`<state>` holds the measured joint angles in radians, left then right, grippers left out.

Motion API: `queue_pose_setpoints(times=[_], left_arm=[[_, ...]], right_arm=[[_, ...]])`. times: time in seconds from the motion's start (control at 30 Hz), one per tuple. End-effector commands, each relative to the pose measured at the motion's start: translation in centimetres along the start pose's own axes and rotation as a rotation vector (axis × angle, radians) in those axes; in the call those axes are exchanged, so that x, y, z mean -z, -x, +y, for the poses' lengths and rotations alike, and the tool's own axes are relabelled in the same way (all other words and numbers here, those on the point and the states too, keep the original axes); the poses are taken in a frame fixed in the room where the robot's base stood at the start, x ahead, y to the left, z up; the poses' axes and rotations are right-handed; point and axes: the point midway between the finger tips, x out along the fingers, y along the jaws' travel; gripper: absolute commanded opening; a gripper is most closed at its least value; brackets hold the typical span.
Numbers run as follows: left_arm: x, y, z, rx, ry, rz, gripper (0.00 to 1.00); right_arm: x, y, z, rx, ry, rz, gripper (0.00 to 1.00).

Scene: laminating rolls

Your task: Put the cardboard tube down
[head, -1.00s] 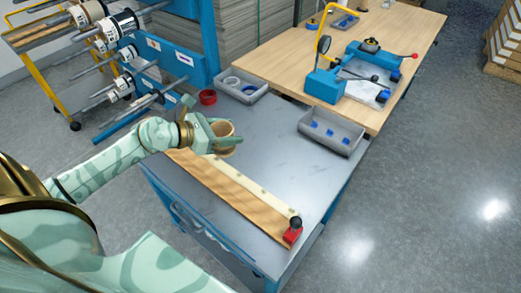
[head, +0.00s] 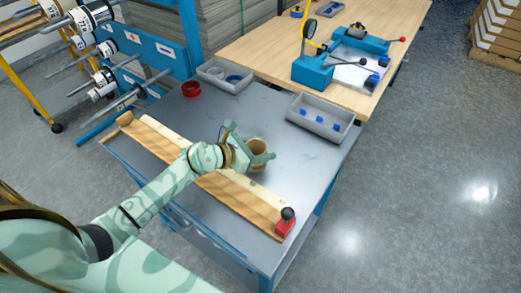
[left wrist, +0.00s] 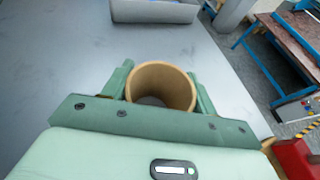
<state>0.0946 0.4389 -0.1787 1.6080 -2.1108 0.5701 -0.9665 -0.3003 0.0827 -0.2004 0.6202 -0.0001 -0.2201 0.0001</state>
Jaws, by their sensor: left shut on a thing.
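The cardboard tube (head: 258,147) is a short tan ring, upright, over the middle of the grey metal table (head: 325,165). My left gripper (head: 254,154) is shut on it, with one finger on each side. In the left wrist view the tube (left wrist: 160,82) sits between the two green fingers (left wrist: 160,90), its open end facing the camera. I cannot tell whether its bottom touches the table. My right gripper is not in view.
A long wooden strip with a pale rule (head: 165,131) lies along the table's near side, with a red black-knobbed block (head: 286,222) at its end. A grey bin with blue pieces (head: 320,121), another bin (head: 222,76) and a red ring (head: 191,89) stand farther back.

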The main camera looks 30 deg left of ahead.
Motion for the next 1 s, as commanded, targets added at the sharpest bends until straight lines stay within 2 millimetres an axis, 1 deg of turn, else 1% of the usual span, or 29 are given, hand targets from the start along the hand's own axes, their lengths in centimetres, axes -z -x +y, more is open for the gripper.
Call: queue_pose_setpoints(times=[0.13, 0.27, 0.3, 0.33, 0.37, 0.63, 0.73, 0.87, 1.0], left_arm=[[-0.1, 0.1, 0.0, 0.000, 0.000, 0.001, 0.36], [0.2, 0.0, 0.0, 0.000, -0.001, 0.002, 0.36], [0.2, 0.0, 0.0, 0.000, -0.001, 0.002, 0.66], [0.1, 0.0, 0.0, 0.000, -0.001, 0.001, 0.74], [0.1, 0.0, 0.0, 0.000, -0.001, 0.001, 0.80], [0.0, 0.1, 0.0, 0.000, 0.000, 0.001, 0.80], [-0.2, 0.7, 0.0, 0.000, -0.001, 0.002, 0.80], [-0.4, 3.1, 0.0, 0.000, -0.003, 0.003, 0.80], [-0.3, 6.5, 0.0, 0.000, -0.003, 0.004, 0.80]], right_arm=[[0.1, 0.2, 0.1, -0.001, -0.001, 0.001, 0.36], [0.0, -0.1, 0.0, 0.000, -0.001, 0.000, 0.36], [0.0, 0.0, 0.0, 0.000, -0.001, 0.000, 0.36], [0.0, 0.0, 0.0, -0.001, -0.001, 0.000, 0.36], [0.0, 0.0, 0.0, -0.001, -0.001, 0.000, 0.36], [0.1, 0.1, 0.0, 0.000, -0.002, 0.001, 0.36], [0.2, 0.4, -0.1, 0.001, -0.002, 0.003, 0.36], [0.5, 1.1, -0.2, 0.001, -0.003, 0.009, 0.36], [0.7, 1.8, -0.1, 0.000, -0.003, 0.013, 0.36]])
